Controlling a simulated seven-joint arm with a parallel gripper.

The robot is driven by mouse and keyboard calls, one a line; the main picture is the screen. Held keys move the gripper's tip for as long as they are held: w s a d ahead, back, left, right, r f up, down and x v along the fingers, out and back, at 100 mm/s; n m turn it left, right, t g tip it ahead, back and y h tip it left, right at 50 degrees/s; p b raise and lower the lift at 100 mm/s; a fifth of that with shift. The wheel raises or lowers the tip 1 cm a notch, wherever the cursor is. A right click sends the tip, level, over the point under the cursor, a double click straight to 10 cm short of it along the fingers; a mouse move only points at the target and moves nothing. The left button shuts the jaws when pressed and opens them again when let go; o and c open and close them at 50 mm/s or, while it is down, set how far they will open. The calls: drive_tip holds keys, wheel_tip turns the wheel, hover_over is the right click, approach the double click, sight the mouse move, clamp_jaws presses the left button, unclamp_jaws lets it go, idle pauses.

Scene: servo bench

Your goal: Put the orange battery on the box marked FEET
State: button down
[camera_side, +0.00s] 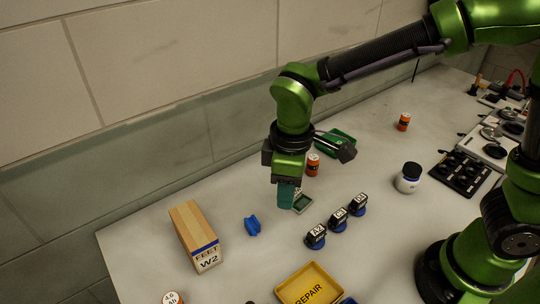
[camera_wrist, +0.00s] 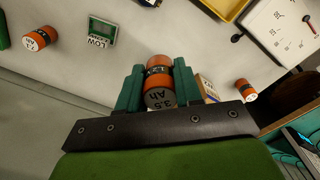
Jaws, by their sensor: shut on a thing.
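My gripper (camera_side: 287,197) is above the bench, right of the box marked FEET W2 (camera_side: 196,236). In the wrist view, its teal fingers (camera_wrist: 158,92) are shut on an orange battery (camera_wrist: 158,66) with a grey end marked 3.5 Ah. The fingers hide this battery in the side view. The FEET box is long and tan with a blue stripe and a white label, and its top looks bare. Other orange batteries stand on the bench: one behind the gripper (camera_side: 313,165), one farther right (camera_side: 403,122), and one at the bottom edge (camera_side: 172,298).
A small green tray marked LOW (camera_wrist: 102,32) lies near the gripper. A blue part (camera_side: 252,226) lies between the box and gripper. Servos (camera_side: 338,222), a yellow REPAIR tray (camera_side: 283,297), a green tray (camera_side: 341,137) and a black-lidded jar (camera_side: 408,180) stand around.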

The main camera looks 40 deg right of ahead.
drive_tip(key=s+a, duration=0.5)
drive_tip(key=m, duration=0.1)
hover_over(199, 233)
drive_tip(key=shift+a+f, duration=0.1)
drive_tip(key=shift+f, duration=1.95)
drive_tip(key=shift+f, duration=0.15)
drive_tip(key=c, duration=0.8)
unclamp_jaws()
drive_tip(key=shift+o, duration=0.2)
